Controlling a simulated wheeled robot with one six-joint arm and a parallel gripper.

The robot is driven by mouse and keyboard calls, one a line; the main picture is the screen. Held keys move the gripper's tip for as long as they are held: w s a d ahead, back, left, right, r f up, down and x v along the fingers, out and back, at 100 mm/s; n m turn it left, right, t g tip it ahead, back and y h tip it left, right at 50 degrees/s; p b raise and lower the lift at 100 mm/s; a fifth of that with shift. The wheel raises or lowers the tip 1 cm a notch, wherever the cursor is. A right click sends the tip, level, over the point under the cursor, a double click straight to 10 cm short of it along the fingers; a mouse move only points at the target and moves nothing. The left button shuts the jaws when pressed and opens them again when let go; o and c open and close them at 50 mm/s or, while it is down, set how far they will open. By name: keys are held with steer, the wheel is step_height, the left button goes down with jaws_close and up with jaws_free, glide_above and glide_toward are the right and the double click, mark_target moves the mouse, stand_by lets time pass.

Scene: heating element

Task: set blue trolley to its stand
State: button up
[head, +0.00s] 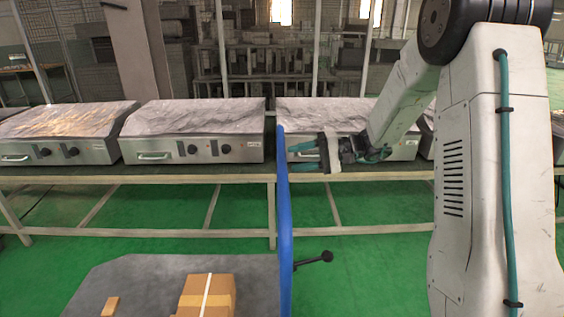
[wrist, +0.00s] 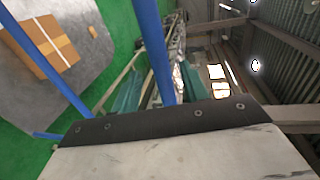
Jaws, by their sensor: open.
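The blue trolley shows in the head view as a blue upright handle bar (head: 284,215) and a grey platform (head: 150,280) at the bottom. A cardboard box (head: 207,292) and a small wooden block (head: 110,306) lie on the platform. My gripper (head: 298,157) is open, its teal fingers pointing left at the bar's upper part. In the wrist view, a blue bar (wrist: 151,45) runs between the teal fingers; I cannot tell whether they touch it. Another blue bar (wrist: 45,62) and the box (wrist: 40,47) show at left. I cannot identify the stand.
A long table (head: 140,179) crosses behind the trolley, bearing several steel appliances (head: 193,150) with foil-like tops. A black knobbed lever (head: 313,260) sticks out right of the blue bar. Green floor (head: 130,245) lies open between the table and the platform.

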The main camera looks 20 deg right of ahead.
mark_target(281, 161)
steer(key=x, duration=0.5)
steer(key=shift+a, duration=0.1)
jaws_close()
steer(key=shift+w, duration=0.1)
